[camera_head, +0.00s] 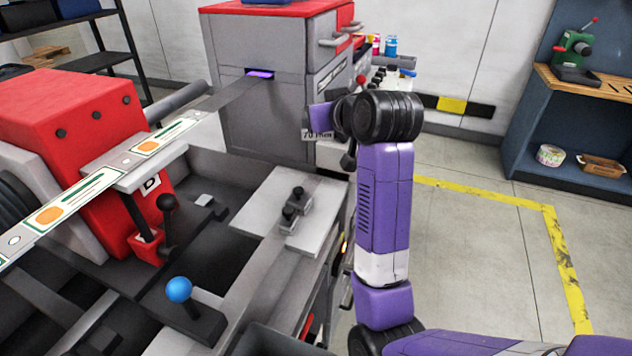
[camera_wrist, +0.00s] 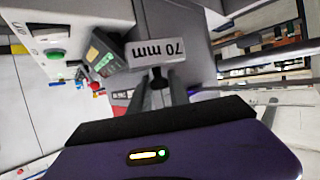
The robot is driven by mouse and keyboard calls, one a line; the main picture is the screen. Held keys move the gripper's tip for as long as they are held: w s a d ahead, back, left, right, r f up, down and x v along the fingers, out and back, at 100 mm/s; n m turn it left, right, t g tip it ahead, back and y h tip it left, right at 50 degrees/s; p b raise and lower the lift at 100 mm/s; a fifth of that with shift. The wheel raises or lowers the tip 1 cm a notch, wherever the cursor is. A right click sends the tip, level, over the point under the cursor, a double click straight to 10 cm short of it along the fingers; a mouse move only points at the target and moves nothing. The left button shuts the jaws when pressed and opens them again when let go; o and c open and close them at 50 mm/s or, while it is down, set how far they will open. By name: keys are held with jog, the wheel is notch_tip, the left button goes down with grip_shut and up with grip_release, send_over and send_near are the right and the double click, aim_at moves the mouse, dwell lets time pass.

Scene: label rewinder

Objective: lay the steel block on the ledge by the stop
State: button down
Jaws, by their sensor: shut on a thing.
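A grey steel block (camera_wrist: 157,50) marked "70 mm" is between the fingertips of my gripper (camera_wrist: 158,78) in the wrist view. My wrist hides part of the gripper. A flat pale ledge (camera_head: 262,212) lies below and to the left of the gripper, apart from the block. A small grey stop (camera_head: 298,205) with two black knobs sits on the ledge.
The red-and-grey machine (camera_head: 70,110) with a label strip (camera_head: 150,143) stands left. A blue-knobbed lever (camera_head: 179,290) rises in front of the ledge. The grey cabinet (camera_head: 260,110) is behind, with bottles (camera_head: 390,80) beside it. The floor at right is clear.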

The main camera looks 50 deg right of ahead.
notch_tip(320, 180, down, 16)
jog(key=shift+f, duration=0.1)
dwell(0.4)
jog(key=shift+f, duration=0.15)
jog(key=c, duration=1.2)
grip_release()
